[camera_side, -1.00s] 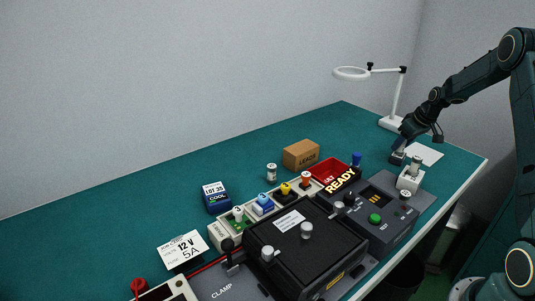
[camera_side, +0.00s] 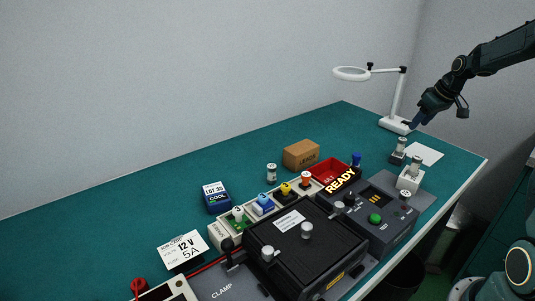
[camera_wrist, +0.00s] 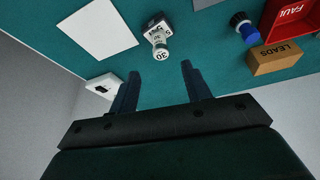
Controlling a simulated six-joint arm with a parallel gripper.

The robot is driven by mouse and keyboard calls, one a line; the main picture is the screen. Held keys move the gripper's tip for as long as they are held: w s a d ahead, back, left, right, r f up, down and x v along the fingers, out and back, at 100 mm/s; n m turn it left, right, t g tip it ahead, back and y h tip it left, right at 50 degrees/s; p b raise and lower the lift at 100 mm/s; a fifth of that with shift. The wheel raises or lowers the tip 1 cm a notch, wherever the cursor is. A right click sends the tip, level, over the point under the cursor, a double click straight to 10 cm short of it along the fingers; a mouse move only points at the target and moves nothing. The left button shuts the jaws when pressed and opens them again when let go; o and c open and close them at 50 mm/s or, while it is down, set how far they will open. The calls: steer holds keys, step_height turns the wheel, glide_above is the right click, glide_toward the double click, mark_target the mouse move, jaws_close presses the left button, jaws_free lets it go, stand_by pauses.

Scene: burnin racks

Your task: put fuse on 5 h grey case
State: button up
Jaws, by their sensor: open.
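A small grey case (camera_side: 397,158) stands on the bench next to the white sheet. A pale fuse with silver ends (camera_side: 401,144) stands upright on the case.
A white block (camera_side: 409,179) holds another fuse. A white lamp (camera_side: 397,123) stands behind. A white sheet (camera_side: 428,153) lies flat. The black clamp machine fills the front.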

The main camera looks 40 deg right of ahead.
stand_by(0.4)
steer(key=s+a+r, duration=0.1)
steer(key=a+r, duration=0.3)
steer(key=a, duration=0.4)
steer(key=s+a+r+n, duration=0.1)
steer(key=a+r, duration=0.3)
steer(key=a, duration=0.3)
steer(key=s+a+r, duration=0.1)
steer(key=a+r, duration=0.2)
steer(key=a, duration=0.5)
steer(key=s+a+t, duration=0.1)
steer(key=s+a, duration=1.4)
steer(key=s, duration=0.3)
steer(key=shift+f+n+y, duration=0.3)
steer(key=shift+f+n, duration=0.1)
